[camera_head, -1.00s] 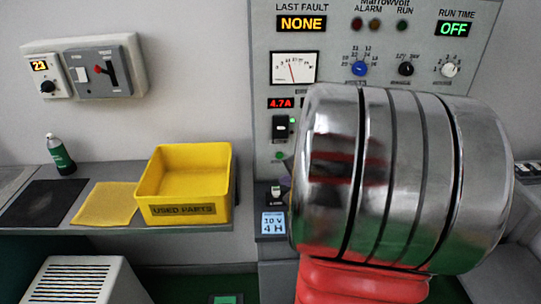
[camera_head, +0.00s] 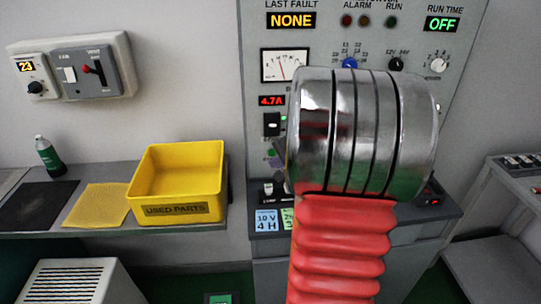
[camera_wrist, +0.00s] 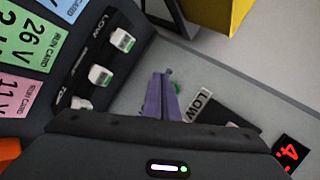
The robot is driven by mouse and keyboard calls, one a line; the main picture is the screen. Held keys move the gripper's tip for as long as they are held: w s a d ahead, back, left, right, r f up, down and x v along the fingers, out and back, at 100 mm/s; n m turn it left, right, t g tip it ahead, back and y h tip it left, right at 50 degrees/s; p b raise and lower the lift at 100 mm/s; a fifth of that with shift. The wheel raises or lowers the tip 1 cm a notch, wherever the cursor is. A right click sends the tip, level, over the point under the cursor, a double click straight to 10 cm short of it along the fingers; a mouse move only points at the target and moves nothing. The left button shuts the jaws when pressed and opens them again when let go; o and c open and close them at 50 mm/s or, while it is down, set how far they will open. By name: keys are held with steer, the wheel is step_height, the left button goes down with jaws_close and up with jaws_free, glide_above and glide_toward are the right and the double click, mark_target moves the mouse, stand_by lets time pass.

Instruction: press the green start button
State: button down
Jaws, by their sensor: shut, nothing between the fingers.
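The power supply panel (camera_head: 400,110) stands behind my arm in the head view. A small round green button (camera_head: 271,153) shows on its lower left, left of my arm. In the wrist view a green piece (camera_wrist: 177,87) shows beside the fingertips, mostly hidden by them; I take it for the same button. My gripper (camera_wrist: 165,78) has purple fingers, shut together and empty, pointing at the panel close to the green piece. I cannot tell whether they touch. In the head view my silver and red arm hides most of the gripper.
A black rocker switch (camera_head: 271,124) and a red 4.7A display (camera_head: 271,100) sit above the button. White toggles (camera_wrist: 122,40) and coloured run cards (camera_wrist: 20,45) are close by on the ledge. A yellow used-parts bin (camera_head: 177,211) stands to the left on a shelf.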

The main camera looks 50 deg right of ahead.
steer(key=shift+w+d, duration=0.55)
steer(key=shift+w, duration=0.05)
steer(key=shift+w+d, duration=0.5)
steer(key=shift+w, duration=0.1)
stand_by(2.8)
steer(key=shift+s, duration=0.1)
steer(key=shift+s+a, duration=0.5)
steer(key=shift+s, duration=0.05)
stand_by(0.4)
steer(key=shift+s+a, duration=1.65)
steer(key=shift+s, duration=0.25)
